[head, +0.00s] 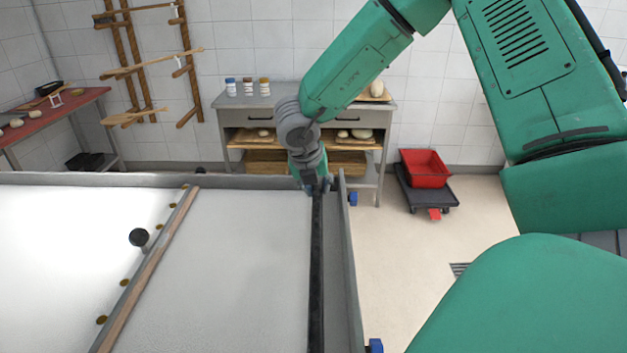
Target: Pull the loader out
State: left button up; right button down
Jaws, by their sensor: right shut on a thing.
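The loader (255,235) is a wide, flat bed with a pale surface and a grey raised edge. It fills the lower left of the head view, and its near end runs out of the frame. A wooden bar (150,265) with brass-coloured studs crosses the bed, with a black round knob (139,237) beside it. A dark rail (317,270) runs along the right side. My right gripper (318,187) is at the far right corner, shut on the loader at the far end of this rail. Its fingertips are small and partly hidden. My left gripper is out of view.
A grey workbench (290,103) with jars and dough stands at the back wall. A red tub (426,168) sits on a dark dolly (424,192) to the right. A red-topped table (52,113) stands at the far left. Pale floor lies clear right of the loader.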

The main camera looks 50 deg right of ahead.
jog(key=c, duration=1.4)
grip_release()
jog(key=shift+s+d, duration=0.1)
jog(key=shift+d, duration=0.15)
jog(key=shift+o, duration=0.2)
jog(key=v, duration=1.1)
jog(key=shift+r, duration=0.4)
jog(key=shift+a, duration=0.1)
